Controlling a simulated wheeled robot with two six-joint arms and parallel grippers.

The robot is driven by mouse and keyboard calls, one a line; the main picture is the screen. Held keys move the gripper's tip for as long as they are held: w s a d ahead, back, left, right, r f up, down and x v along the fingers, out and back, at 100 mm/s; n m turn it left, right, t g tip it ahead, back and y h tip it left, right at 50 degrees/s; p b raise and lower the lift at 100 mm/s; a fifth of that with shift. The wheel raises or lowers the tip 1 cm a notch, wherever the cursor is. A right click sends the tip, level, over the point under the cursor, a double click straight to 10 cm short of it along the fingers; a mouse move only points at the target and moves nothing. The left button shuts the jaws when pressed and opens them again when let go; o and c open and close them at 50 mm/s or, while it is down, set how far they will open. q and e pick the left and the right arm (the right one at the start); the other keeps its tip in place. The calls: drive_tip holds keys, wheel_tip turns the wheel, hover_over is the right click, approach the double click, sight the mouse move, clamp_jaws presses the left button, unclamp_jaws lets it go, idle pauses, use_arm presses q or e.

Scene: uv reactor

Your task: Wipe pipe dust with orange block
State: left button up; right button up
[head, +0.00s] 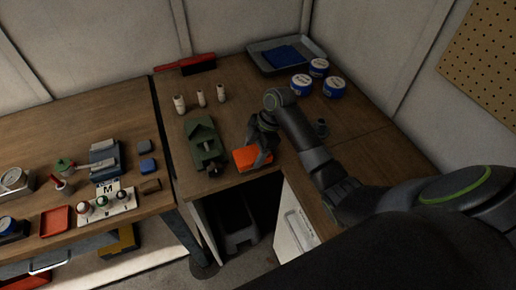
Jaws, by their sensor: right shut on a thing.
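The orange block (246,158) is at the front edge of the right-hand wooden bench. My right gripper (261,150) is shut on it, with the fingers at the block's right side. I cannot tell whether the block touches the bench top. Three pale upright pieces (201,99), possibly the pipes, stand toward the back left of this bench. No dust can be made out at this size. My left gripper is not in view.
A green vise-like device (204,145) stands just left of the block. A red-handled brush (185,64), a grey tray (264,53) with a blue cloth and blue-white tins (301,84) are at the back. The left bench (60,136) holds several small items.

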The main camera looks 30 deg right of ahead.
sight(241, 158)
drive_tip(key=shift+a, duration=1.1)
drive_tip(key=shift+c, duration=0.3)
drive_tip(key=shift+a+f, duration=0.1)
drive_tip(key=shift+a, duration=0.45)
drive_tip(key=c, duration=0.3)
drive_tip(key=shift+a+p, duration=0.2)
drive_tip(key=shift+p, duration=0.5)
drive_tip(key=shift+w+d+r+p, duration=0.15)
drive_tip(key=shift+d+r+p, duration=0.15)
drive_tip(key=shift+d, duration=0.3)
drive_tip(key=shift+d+p, duration=0.3)
drive_tip(key=shift+d, duration=0.3)
drive_tip(key=shift+d+f, duration=0.15)
drive_tip(key=shift+d, duration=0.95)
drive_tip(key=shift+s+d+f, duration=0.1)
drive_tip(key=shift+s+d, duration=0.05)
drive_tip(key=shift+d, duration=0.75)
drive_tip(key=shift+s+d+f, duration=0.1)
drive_tip(key=shift+d, duration=0.75)
drive_tip(key=shift+a+r+p, duration=0.1)
drive_tip(key=shift+r+p, duration=0.05)
drive_tip(key=shift+p, duration=0.15)
